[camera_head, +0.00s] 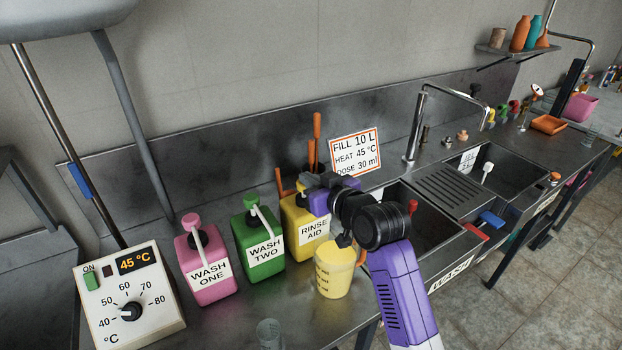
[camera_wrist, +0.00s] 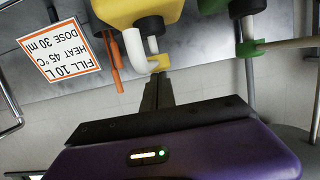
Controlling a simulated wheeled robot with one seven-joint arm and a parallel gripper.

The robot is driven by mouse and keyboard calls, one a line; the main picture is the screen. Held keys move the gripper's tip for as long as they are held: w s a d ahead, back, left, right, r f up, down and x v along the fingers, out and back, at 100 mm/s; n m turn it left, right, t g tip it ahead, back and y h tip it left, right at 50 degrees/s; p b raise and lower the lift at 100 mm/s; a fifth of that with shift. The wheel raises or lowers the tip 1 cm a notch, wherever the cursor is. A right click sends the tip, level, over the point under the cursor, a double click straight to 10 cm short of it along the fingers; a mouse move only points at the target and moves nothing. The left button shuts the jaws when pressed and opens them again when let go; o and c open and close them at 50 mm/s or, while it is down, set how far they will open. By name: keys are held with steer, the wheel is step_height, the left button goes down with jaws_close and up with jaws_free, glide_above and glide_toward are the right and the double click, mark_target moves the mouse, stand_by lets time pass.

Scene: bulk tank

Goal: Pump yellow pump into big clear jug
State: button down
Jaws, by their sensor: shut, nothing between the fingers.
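The yellow bottle (camera_head: 292,222) labelled RINSE AID stands on the steel counter, partly hidden behind my gripper in the head view. In the wrist view the bottle (camera_wrist: 140,10) is upside down, with its white spout (camera_wrist: 134,48) and yellow pump head (camera_wrist: 161,62). My gripper (camera_wrist: 158,82) is shut and empty, its fingertips right at the pump head; I cannot tell whether they touch. The jug does not show in the wrist view.
A green WASH TWO bottle (camera_head: 258,242) and a pink WASH ONE bottle (camera_head: 205,264) stand to the left, beside a temperature dial box (camera_head: 128,295). A small clear cup (camera_head: 269,333) is at the counter's front. A sign (camera_head: 356,151) stands behind; sinks (camera_head: 425,225) lie right.

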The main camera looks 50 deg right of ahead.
step_height(320, 180, up, 3)
steer(key=shift+r+p, duration=0.2)
steer(key=shift+p, duration=0.75)
steer(key=b+v, duration=0.3)
steer(key=v, duration=0.7)
steer(key=shift+f, duration=0.35)
step_height(320, 180, up, 4)
steer(key=s+d+m+t+h, duration=0.1)
steer(key=s+m+t+h, duration=0.1)
steer(key=h, duration=0.1)
steer(key=s+a+f+n+y, duration=0.1)
steer(key=s+a+f+y, duration=0.1)
steer(key=s+a+f, duration=0.4)
steer(key=s+a+f+n+g+y+b, duration=0.1)
steer(key=s+a+f+n+y, duration=0.1)
steer(key=s+a+f, duration=0.4)
steer(key=s+a+f+n+y+b, duration=0.1)
steer(key=s+a+f+n+y, duration=0.1)
steer(key=s+a+f, duration=0.5)
steer(key=s+a+y, duration=0.1)
steer(key=s+a, duration=0.3)
steer(key=s, duration=0.5)
steer(key=shift+s+g, duration=0.25)
steer(key=shift+g, duration=0.15)
